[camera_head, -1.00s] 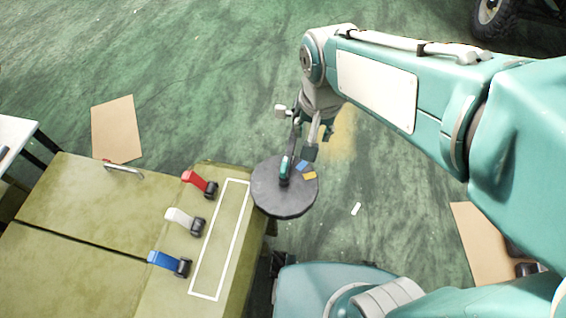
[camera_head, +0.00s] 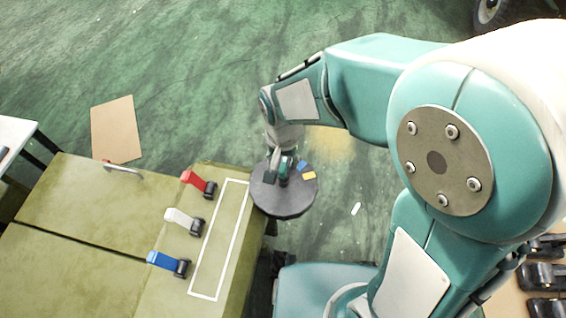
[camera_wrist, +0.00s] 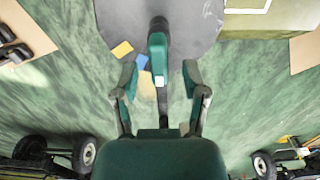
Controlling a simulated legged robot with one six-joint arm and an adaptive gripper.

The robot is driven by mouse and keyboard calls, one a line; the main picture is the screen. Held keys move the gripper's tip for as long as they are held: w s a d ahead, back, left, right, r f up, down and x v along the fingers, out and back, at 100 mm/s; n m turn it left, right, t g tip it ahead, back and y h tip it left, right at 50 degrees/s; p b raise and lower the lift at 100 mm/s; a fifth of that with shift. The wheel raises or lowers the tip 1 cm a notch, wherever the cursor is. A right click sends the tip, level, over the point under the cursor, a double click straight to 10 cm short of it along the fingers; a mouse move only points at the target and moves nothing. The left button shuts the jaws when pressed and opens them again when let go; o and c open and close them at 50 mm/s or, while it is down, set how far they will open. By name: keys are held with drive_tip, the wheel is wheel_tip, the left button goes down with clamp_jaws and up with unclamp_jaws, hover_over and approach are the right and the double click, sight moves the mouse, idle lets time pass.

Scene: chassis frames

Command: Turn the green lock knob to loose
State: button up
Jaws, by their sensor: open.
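The green lock knob (camera_wrist: 157,48) is a narrow bar with a white mark near its lower end in the wrist view. It stands on a dark round disc (camera_head: 268,202) at the corner of the olive case. A blue patch (camera_wrist: 141,62) and a yellow patch (camera_wrist: 122,49) lie on the disc, left of the knob in the wrist view; the blue one is nearer the white mark. My gripper (camera_wrist: 160,70) is open, with one finger on each side of the knob and visible gaps between. In the head view, my gripper (camera_head: 277,168) partly hides the knob (camera_head: 284,168).
The olive case (camera_head: 90,200) carries red (camera_head: 194,180), white (camera_head: 180,218) and blue (camera_head: 163,260) levers and a white outlined rectangle. A metal handle (camera_head: 124,170) is at its far edge.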

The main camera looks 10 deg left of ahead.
drive_tip(key=shift+f, duration=1)
clamp_jaws()
